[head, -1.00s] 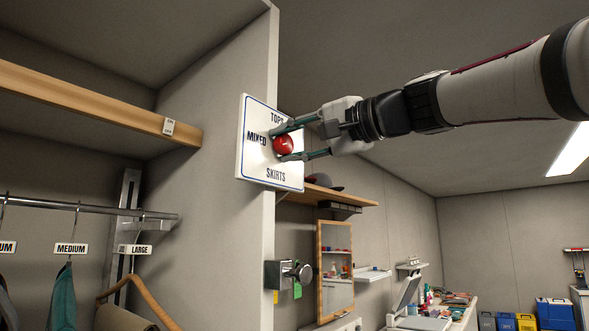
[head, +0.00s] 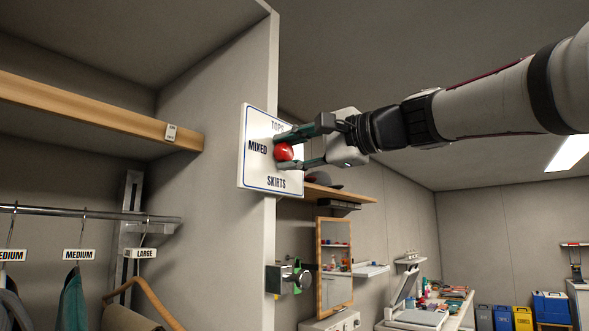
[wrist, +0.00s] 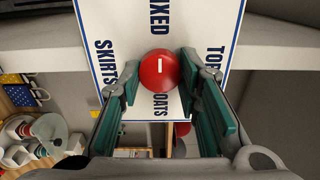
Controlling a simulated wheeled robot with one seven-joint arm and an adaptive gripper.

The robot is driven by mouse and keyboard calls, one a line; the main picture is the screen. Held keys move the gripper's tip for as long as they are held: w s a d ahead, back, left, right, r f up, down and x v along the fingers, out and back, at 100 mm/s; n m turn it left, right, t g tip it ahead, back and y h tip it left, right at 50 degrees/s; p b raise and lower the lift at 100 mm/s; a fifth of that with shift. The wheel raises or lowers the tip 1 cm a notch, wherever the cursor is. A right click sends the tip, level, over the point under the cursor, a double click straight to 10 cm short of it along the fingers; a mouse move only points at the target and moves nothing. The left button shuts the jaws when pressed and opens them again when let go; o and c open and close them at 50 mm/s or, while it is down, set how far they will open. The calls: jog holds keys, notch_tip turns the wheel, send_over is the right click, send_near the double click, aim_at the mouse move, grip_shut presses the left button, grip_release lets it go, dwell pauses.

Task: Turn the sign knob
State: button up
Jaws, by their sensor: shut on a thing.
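The sign (head: 257,177) is a white board with a blue border on the end panel of the wardrobe. It reads TOPS, MIXED and SKIRTS in the head view, and COATS shows in the wrist view. The red round sign knob (head: 284,152) is at its middle. In the wrist view the knob (wrist: 152,82) has a short white mark, lined up with the MIXED–COATS direction. My gripper (head: 279,152) is shut on the knob, with one green-padded finger on each side. In the wrist view my gripper (wrist: 160,72) has both fingertips at the knob's sides.
A wooden shelf (head: 85,110) and a rail with hangers and size labels are left of the sign. A metal fitting (head: 287,277) is on the panel below. A mirror (head: 335,265) and a worktop are further back. Open space lies right of the sign, below my arm.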

jog(key=shift+f, duration=0.1)
jog(key=o, duration=1.1)
jog(key=shift+d, duration=0.1)
jog(key=v, duration=1.2)
